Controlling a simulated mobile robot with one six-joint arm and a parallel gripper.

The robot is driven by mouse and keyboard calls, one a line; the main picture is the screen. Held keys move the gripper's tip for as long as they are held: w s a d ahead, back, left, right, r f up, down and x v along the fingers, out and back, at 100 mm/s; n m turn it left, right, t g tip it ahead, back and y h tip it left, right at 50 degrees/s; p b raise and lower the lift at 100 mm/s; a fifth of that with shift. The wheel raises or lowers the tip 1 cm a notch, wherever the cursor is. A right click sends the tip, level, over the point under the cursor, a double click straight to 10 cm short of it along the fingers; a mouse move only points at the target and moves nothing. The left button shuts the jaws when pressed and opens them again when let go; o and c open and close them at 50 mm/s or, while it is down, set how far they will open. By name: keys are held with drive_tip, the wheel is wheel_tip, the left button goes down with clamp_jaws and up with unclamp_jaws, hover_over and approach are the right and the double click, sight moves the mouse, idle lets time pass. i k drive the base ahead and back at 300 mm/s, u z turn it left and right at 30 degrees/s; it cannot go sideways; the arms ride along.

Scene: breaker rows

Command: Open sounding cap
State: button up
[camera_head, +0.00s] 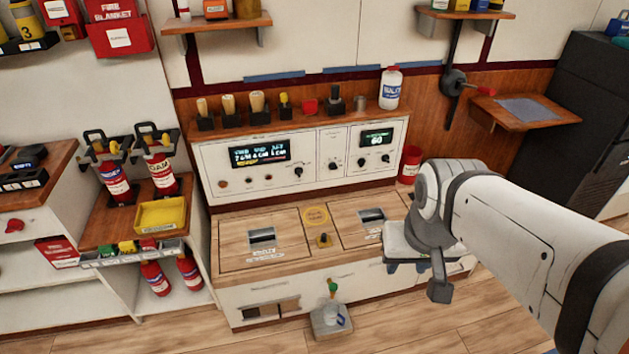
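A round yellow disc with faint lettering (316,216) lies on the wooden counter top (285,262), between two inset panels. No readable label shows which of these is the sounding cap. My gripper (421,277) is at the right of the counter, beyond the right panel and apart from both the disc and the fitting. Its dark lower parts point down, but the gap between the fingers is not clear. My wrist hides part of the counter's right end.
A control console (300,165) with dials and displays stands behind the counter. A white bottle (390,88) and several small items sit on its ledge. A red can (410,164) stands near my wrist. Extinguishers (112,178) are at left. A grey floor block (331,320) stands in front.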

sight(324, 241)
drive_tip(key=z, duration=0.2)
drive_tip(key=i, duration=0.85)
drive_tip(key=u, duration=0.1)
